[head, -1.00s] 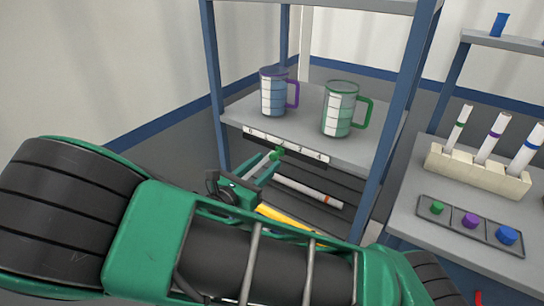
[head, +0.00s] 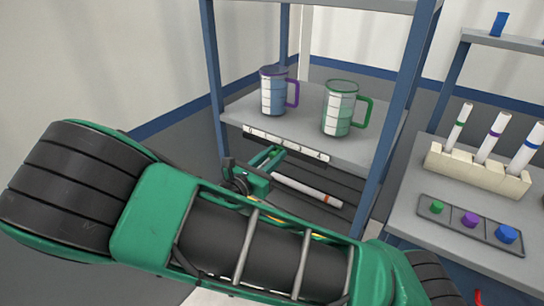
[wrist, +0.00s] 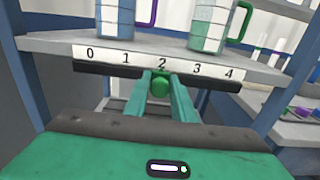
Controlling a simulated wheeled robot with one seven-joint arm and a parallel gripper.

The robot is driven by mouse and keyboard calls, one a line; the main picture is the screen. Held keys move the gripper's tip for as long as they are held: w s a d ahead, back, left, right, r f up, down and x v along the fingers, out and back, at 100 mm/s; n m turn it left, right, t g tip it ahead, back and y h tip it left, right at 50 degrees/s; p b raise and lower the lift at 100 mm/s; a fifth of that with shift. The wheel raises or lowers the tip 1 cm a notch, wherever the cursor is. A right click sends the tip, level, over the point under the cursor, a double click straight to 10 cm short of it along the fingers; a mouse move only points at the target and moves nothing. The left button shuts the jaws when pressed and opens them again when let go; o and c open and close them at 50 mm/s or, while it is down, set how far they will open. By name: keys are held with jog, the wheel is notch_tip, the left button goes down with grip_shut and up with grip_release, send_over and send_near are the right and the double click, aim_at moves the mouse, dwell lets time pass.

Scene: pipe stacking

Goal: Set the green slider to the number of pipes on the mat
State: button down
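The green slider knob (wrist: 160,86) sits at the 2 mark of a white scale (wrist: 126,59) numbered 0 to 4, on the front edge of the shelf. My gripper (wrist: 161,83) is at the knob, with one green finger on each side of it. The fingers look apart, and I cannot tell if they touch the knob. In the head view my gripper (head: 277,151) reaches the scale's middle and largely hides the knob. Below, a white pipe with an orange band (head: 308,189) lies on the dark slatted surface. My arm hides much of that area, including most of a yellow thing.
A purple-handled measuring mug (head: 274,92) and a green-handled one (head: 341,108) stand on the shelf above the scale. Blue posts (head: 391,120) flank it. At right a table holds a rack (head: 478,170) of white tubes and a grey tray (head: 462,224) with green, purple and blue pieces.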

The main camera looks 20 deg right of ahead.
aim_at(264, 143)
jog(key=w+a, duration=0.2)
jog(key=w, duration=0.1)
jog(key=w+a, duration=0.1)
jog(key=w, duration=0.1)
jog(key=shift+a, duration=0.3)
jog(key=c, duration=1.5)
grip_release()
jog(key=shift+c, duration=0.2)
jog(key=v, duration=1)
jog(key=shift+s+a, duration=0.2)
jog(key=shift+a, duration=0.15)
